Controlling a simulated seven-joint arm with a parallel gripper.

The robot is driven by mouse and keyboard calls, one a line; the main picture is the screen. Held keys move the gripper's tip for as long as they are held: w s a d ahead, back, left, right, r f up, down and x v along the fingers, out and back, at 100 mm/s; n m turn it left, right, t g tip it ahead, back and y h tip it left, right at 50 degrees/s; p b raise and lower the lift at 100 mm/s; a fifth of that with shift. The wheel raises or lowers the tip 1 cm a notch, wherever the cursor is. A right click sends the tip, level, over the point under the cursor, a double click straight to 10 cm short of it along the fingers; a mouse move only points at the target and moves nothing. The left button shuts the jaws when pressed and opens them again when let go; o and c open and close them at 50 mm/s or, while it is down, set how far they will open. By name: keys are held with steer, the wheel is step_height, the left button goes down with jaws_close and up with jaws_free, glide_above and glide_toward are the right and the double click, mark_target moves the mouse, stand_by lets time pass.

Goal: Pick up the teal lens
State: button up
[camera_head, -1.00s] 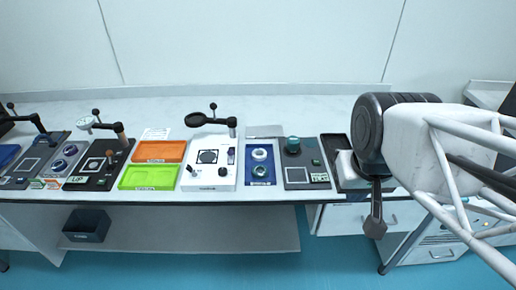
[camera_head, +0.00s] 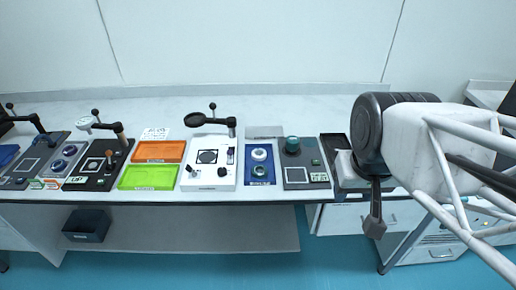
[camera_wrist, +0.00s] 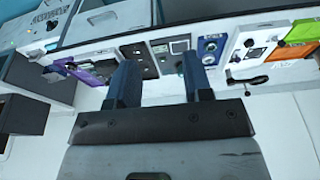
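A blue tray (camera_head: 249,180) near the middle of the table holds two small round lens-like parts. The nearer one (camera_head: 260,170) looks teal with a pale ring; the farther one (camera_head: 259,154) looks whiter. A taller teal cylinder (camera_head: 292,144) stands on the grey-black device to the right of the tray. I cannot tell for sure which is the teal lens. The blue tray also shows in the wrist view (camera_wrist: 222,44), beyond my right finger. My gripper (camera_wrist: 159,61) is open, with two dark blue fingers apart and nothing between them. In the head view it hangs right of these parts.
A white device with a black swing arm (camera_head: 214,165) stands left of the blue tray. Orange (camera_head: 158,151) and green (camera_head: 149,177) trays lie farther left. A black tray (camera_head: 333,144) is right of the grey-black device. The table's rear strip is clear.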

steer(key=o, duration=0.8)
steer(key=shift+w, duration=0.1)
